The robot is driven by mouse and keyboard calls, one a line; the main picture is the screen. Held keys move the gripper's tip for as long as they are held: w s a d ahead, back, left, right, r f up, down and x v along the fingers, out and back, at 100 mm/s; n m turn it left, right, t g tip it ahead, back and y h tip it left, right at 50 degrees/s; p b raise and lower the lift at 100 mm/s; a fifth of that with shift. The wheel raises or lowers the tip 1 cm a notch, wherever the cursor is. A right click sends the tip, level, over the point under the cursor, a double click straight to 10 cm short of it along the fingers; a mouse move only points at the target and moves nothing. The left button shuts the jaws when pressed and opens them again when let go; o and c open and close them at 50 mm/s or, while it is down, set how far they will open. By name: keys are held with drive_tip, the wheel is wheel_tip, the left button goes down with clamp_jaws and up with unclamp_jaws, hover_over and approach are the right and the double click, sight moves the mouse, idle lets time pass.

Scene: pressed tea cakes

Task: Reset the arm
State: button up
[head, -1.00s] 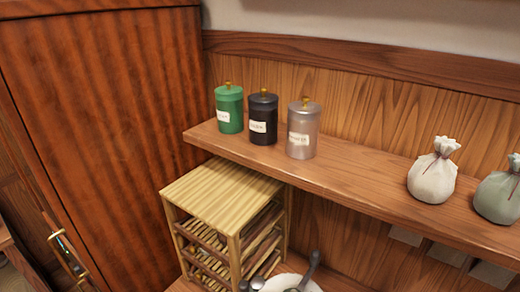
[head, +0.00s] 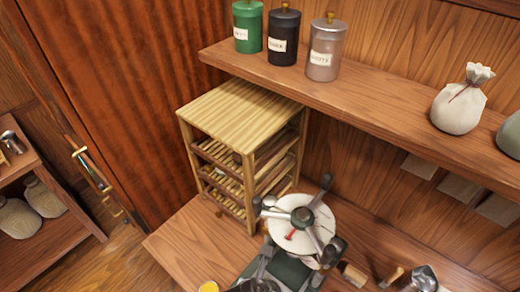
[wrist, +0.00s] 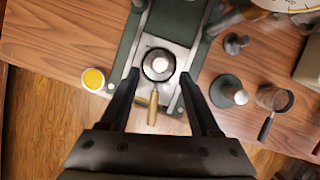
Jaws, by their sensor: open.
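My gripper (wrist: 160,74) is open in the wrist view. Its two dark fingers reach over the counter, either side of a round dark-rimmed piece with a pale centre (wrist: 158,64) on a metal plate. A short wooden handle (wrist: 153,108) points down from that piece, between the fingers. I see nothing held, and cannot tell whether the fingers touch anything. In the head view, a press with a spoked wheel over a white round dial (head: 288,237) stands on a green base on the counter. The dark shapes at the bottom edge there are too unclear to tell apart.
A yellow-topped cup (wrist: 93,79) stands left of the plate. A green round base with a metal knob (wrist: 228,91) and a dark-handled strainer (wrist: 273,98) are to the right. A slatted wooden rack (head: 243,108) and a shelf (head: 375,115) with canisters stand behind. The counter's left end is clear.

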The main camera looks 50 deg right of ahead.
drive_tip(key=w+v, duration=0.1)
drive_tip(key=v, duration=0.6)
drive_tip(key=shift+s+r, duration=0.15)
drive_tip(key=shift+s, duration=0.4)
drive_tip(key=shift+w+b, duration=0.1)
drive_tip(key=shift+b, duration=0.2)
